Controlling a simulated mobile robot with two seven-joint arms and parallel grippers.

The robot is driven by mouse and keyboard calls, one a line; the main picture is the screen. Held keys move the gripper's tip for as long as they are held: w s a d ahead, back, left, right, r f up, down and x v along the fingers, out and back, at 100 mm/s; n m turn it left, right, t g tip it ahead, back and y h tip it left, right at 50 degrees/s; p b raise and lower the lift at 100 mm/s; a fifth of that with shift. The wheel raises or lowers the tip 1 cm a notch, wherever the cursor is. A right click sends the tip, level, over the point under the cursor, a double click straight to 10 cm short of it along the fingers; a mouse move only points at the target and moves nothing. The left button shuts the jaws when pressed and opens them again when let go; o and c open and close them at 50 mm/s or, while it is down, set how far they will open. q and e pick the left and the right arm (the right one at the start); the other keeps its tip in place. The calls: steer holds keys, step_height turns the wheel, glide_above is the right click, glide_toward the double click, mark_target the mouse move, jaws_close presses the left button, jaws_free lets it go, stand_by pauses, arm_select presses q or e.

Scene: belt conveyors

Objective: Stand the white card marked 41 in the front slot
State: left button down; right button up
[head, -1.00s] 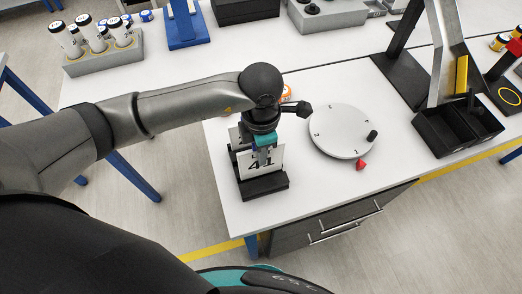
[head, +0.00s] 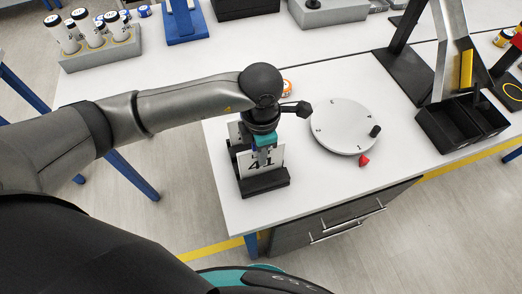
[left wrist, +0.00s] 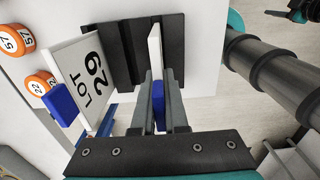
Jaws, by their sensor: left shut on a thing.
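The white card marked 41 (head: 273,157) stands roughly upright at the black slotted stand (head: 265,185) near the table's front left corner. My left gripper (head: 263,157) is above the stand, shut on the card's blue tab (left wrist: 158,101). In the left wrist view, the card (left wrist: 154,45) shows nearly edge-on over the stand (left wrist: 127,50). Its lower edge is at the stand, but I cannot tell how deep it sits in a slot. A second white card, marked LOT 29 (left wrist: 83,75), with a blue tab, stands beside it at the stand's rear.
A white round dial (head: 342,128) with a black knob and a red pointer (head: 364,161) lies right of the stand. Black bins (head: 450,135) stand farther right. Orange rolls (left wrist: 14,40) lie behind the stand. The tabletop between the stand and the front edge is clear.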

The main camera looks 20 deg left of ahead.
arm_select(q)
steer(key=shift+f, duration=0.35)
steer(key=c, duration=0.9)
jaws_free()
steer(key=shift+o, duration=0.2)
steer(key=shift+r, duration=0.15)
step_height(320, 180, up, 15)
steer(key=shift+r+b, duration=0.1)
steer(key=shift+b, duration=0.4)
